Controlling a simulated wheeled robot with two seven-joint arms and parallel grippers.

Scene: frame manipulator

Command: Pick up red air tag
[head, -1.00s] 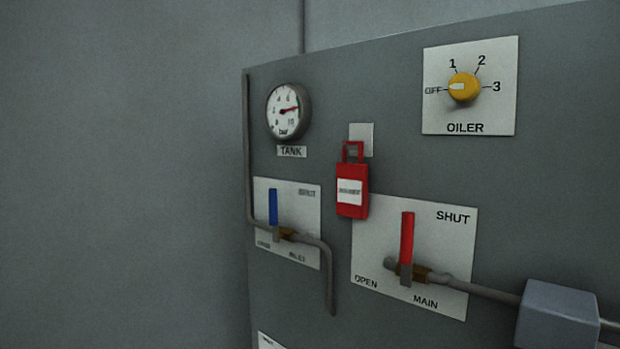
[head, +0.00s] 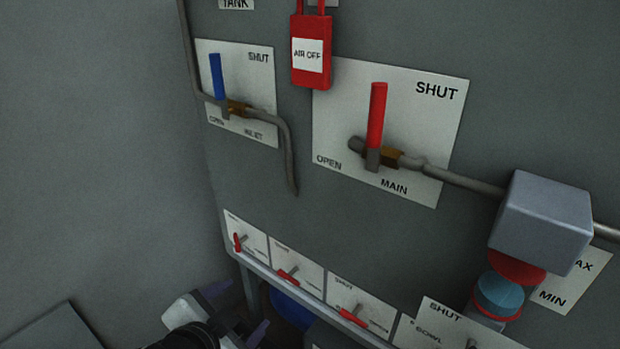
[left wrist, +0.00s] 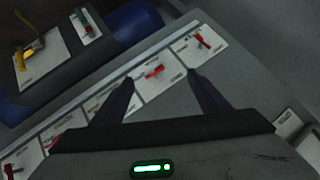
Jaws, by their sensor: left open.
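The red air tag (head: 311,58) hangs on the grey panel near the top of the head view, with a white label reading AIR OFF. The top of its red loop is cut off by the picture edge. My left gripper (head: 238,311) is low at the lower left of the head view, well below the tag, open and empty. In the left wrist view its two dark fingers (left wrist: 160,88) are spread apart, with the row of small valve plates beyond them. The tag does not show there. My right gripper is not in view.
A blue lever (head: 217,76) is left of the tag and a red main lever (head: 376,117) is below right, both upright with pipes. A grey box (head: 542,222) juts out at the right. Small red-handled valves (head: 289,277) line a lower ledge. The left wall is bare.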

